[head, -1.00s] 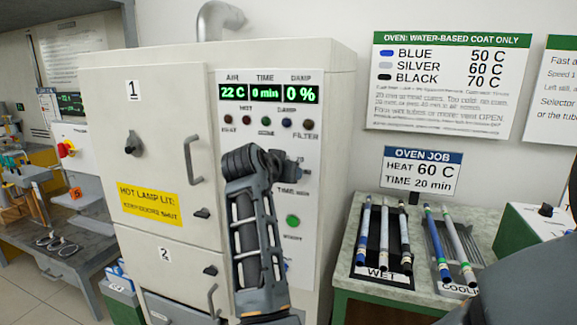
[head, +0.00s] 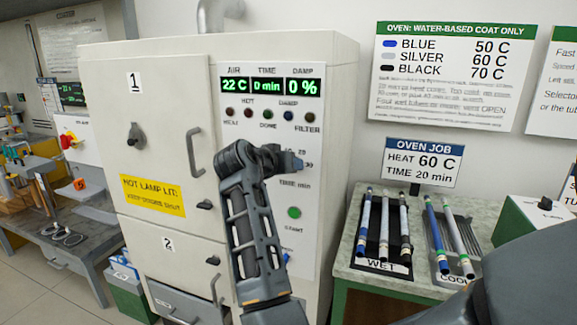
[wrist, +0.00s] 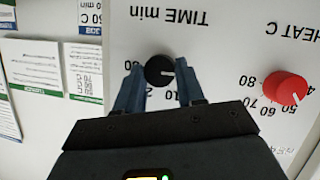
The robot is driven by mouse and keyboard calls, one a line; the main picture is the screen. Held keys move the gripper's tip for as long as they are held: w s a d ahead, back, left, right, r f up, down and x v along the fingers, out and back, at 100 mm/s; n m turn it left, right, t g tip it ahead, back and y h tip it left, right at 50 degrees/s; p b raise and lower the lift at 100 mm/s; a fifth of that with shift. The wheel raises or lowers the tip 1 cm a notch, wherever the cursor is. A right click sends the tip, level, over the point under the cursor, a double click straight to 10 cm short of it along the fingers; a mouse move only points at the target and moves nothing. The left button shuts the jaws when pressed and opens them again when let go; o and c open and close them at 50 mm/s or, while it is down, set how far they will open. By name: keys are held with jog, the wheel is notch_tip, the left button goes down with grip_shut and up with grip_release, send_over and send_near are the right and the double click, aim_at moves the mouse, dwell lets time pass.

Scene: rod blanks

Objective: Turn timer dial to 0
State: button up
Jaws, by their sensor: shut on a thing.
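The timer dial (wrist: 158,70) is a small black round knob under upside-down "TIME min" lettering in the wrist view. My gripper (wrist: 160,85) is shut on it, one blue finger at each side. A white mark on the dial points right in this view, towards the right finger. Printed numbers show around the dial, partly covered by my fingers; I cannot make out the 0 mark. In the head view my gripper (head: 282,158) is at the oven panel (head: 312,180) and hides the dial. The TIME display (head: 267,86) reads 0 min.
A red heat knob (wrist: 286,88) is close on the right in the wrist view. The oven door handle (head: 194,152) sticks out left of my arm. A green start button (head: 294,212) is below. A bench (head: 345,250) with rods stands at the right.

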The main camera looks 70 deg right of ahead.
jog(key=o, duration=1)
jog(key=shift+b+v, duration=0.9)
jog(key=shift+v, duration=2.95)
